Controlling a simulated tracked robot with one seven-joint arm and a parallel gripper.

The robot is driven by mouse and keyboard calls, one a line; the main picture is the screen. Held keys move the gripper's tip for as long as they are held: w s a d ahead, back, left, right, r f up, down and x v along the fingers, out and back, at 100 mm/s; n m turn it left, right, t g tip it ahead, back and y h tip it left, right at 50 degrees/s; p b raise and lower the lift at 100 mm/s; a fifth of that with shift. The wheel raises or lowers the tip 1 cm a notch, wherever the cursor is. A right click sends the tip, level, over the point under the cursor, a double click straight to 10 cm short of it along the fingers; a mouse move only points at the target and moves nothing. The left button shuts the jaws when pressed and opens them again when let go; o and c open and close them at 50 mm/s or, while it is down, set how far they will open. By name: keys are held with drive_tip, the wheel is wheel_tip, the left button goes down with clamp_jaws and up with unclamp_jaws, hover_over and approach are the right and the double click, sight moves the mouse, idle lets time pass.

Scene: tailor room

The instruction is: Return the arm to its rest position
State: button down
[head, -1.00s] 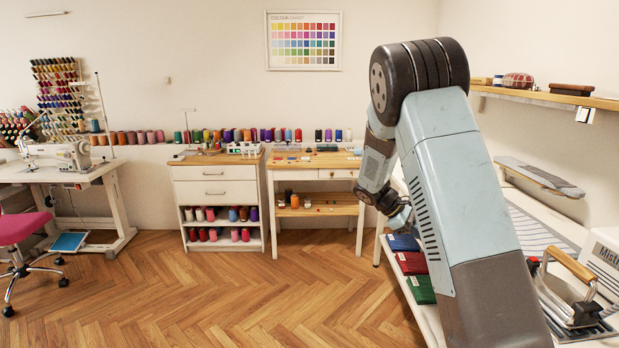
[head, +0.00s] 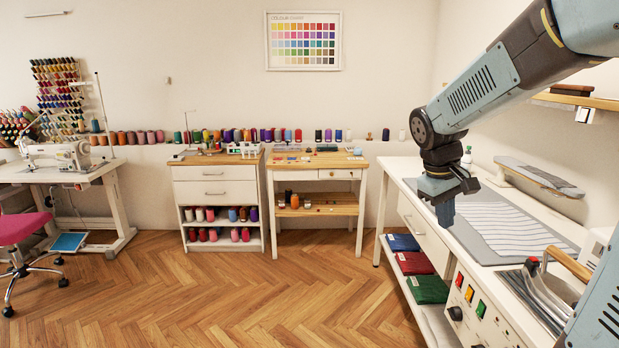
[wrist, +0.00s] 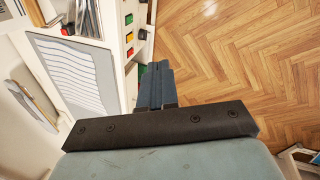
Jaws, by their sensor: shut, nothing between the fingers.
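My gripper (head: 446,207) hangs at the end of my raised arm, pointing down, at the front edge of the white ironing table (head: 398,170). Its fingers are together with nothing between them. In the wrist view my gripper (wrist: 155,85) also shows shut, with the wood floor (wrist: 230,70) and the table's front beyond it. It appears apart from everything around it.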

drive_tip(key=s+a+r+m+t+y, duration=0.1)
drive_tip(key=s+a+r+m+t, duration=0.1)
drive_tip(key=s, duration=0.6)
drive_tip(key=s+a+r+m+t+y, duration=0.1)
drive_tip(key=s+a+r+t+y, duration=0.1)
drive_tip(key=s, duration=0.6)
drive_tip(key=shift+s+a+r+m+t, duration=0.4)
drive_tip(key=shift+a+r, duration=0.05)
drive_tip(key=shift+a, duration=0.35)
drive_tip(key=shift+s, duration=0.15)
